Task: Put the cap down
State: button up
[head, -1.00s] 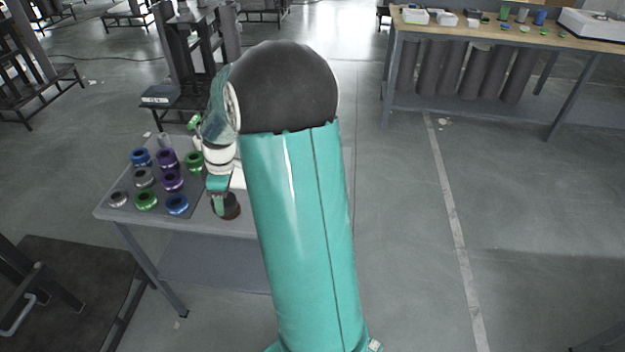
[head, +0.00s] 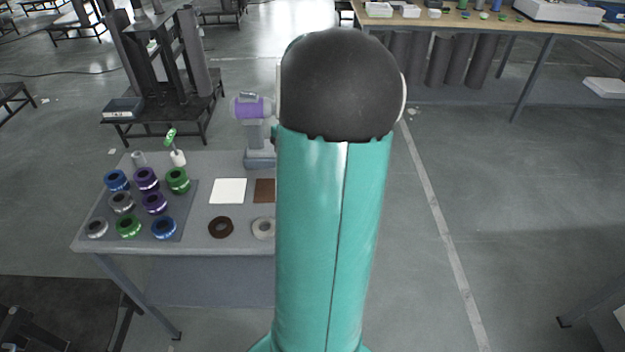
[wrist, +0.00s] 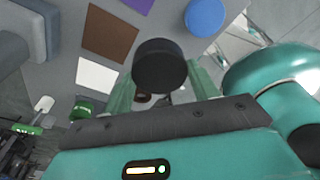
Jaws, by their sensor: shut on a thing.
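The cap is a short black round piece (wrist: 160,65) in the wrist view. My gripper (wrist: 161,80) is shut on it, with one teal finger at each side. It looks held above the grey table, but its height is hard to judge. In the head view my own arm hides the gripper and the cap. A dark brown ring (head: 220,227) and a pale grey ring (head: 263,228) lie on the table near its front edge. A white square (head: 228,191) and a brown square (head: 264,190) lie behind them. A purple square (wrist: 136,5) also shows in the wrist view.
Blue, purple, green and grey rings stand on a dark mat (head: 189,203) at the table's left. A grey fixture with a purple cylinder (head: 250,108) stands at the back. A green-handled tool (head: 170,137) stands behind the mat. A blue round piece (wrist: 205,17) is near the cap.

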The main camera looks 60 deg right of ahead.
jog(key=d+f, duration=0.2)
jog(key=d, duration=0.1)
jog(key=s+d+f, duration=0.1)
jog(key=d+f, duration=0.5)
jog(key=shift+s+d, duration=0.35)
jog(key=shift+s, duration=0.05)
jog(key=shift+d+f, duration=0.1)
jog(key=shift+f, duration=1.6)
jog(key=shift+f, duration=0.1)
jog(key=o, duration=1.1)
jog(key=r, duration=0.4)
jog(key=d+r, duration=0.1)
jog(key=r, duration=0.7)
jog(key=shift+s+d+r, duration=0.1)
jog(key=shift+s+d, duration=0.15)
jog(key=shift+d, duration=0.15)
